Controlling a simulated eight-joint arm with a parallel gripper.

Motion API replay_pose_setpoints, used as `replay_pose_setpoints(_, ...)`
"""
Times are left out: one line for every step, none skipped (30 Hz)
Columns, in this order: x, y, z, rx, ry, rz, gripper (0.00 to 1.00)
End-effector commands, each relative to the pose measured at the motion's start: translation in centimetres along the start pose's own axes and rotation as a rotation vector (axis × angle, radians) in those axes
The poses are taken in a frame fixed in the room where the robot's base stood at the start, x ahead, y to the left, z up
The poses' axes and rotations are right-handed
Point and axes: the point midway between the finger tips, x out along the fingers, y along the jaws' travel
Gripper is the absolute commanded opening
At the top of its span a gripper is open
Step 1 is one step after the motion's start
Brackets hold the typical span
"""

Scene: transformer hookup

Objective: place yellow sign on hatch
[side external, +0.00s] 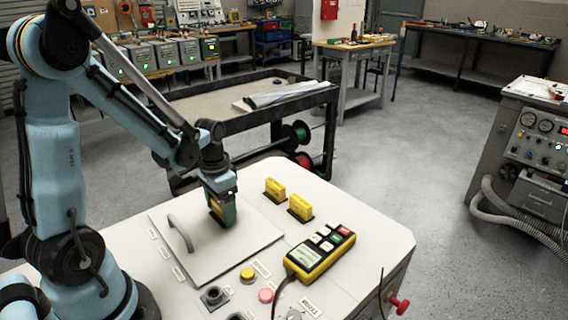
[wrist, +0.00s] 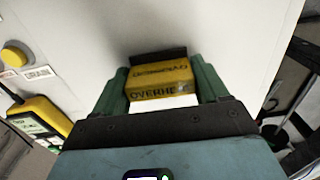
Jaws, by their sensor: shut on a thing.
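My gripper (side external: 222,211) is low over the square hatch plate (side external: 178,262) on the white cabinet, near the plate's back right part. It is shut on a yellow sign (side external: 216,206), which shows between the green fingers. In the wrist view the yellow sign (wrist: 160,80) carries dark lettering and sits between the two fingers of my gripper (wrist: 160,92). I cannot tell whether the sign touches the hatch. The hatch has a grey curved handle (side external: 181,233) to the left of my gripper.
Two other yellow signs stand on the cabinet top, one (side external: 275,190) behind the other (side external: 301,207), right of my gripper. A yellow pendant (side external: 320,252) with buttons lies at the front right. A yellow button (side external: 247,274) and a red one (side external: 266,295) sit at the front.

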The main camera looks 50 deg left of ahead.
Motion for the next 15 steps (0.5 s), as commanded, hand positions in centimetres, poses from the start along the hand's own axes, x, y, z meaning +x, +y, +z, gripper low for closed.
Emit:
replay_pose_setpoints(0.12,0.0,-0.01,0.0,0.0,0.0,0.43)
replay_pose_setpoints(0.21,-0.01,-0.02,0.0,0.0,0.0,0.43)
replay_pose_setpoints(0.31,-0.01,-0.02,0.0,0.0,0.0,0.43)
replay_pose_setpoints(0.27,0.0,-0.02,0.0,0.0,0.0,0.78)
replay_pose_setpoints(0.26,0.0,-0.02,0.0,0.0,0.0,0.83)
replay_pose_setpoints(0.26,0.0,-0.01,0.0,0.0,0.0,0.89)
replay_pose_setpoints(0.25,0.0,-0.01,0.0,0.0,0.0,0.94)
replay_pose_setpoints(0.25,0.0,-0.01,0.0,0.0,0.0,0.98)
replay_pose_setpoints(0.25,0.0,-0.01,0.0,0.0,0.0,0.99)
replay_pose_setpoints(0.25,0.0,-0.01,0.0,0.0,0.0,0.99)
replay_pose_setpoints(0.25,0.0,-0.01,0.0,0.0,0.0,0.99)
replay_pose_setpoints(0.25,0.0,-0.01,0.0,0.0,0.0,0.99)
replay_pose_setpoints(0.25,0.0,-0.01,0.0,0.0,0.0,0.99)
replay_pose_setpoints(0.25,0.0,-0.01,0.0,0.0,0.0,0.99)
replay_pose_setpoints(0.25,0.0,-0.01,0.0,0.0,0.0,0.99)
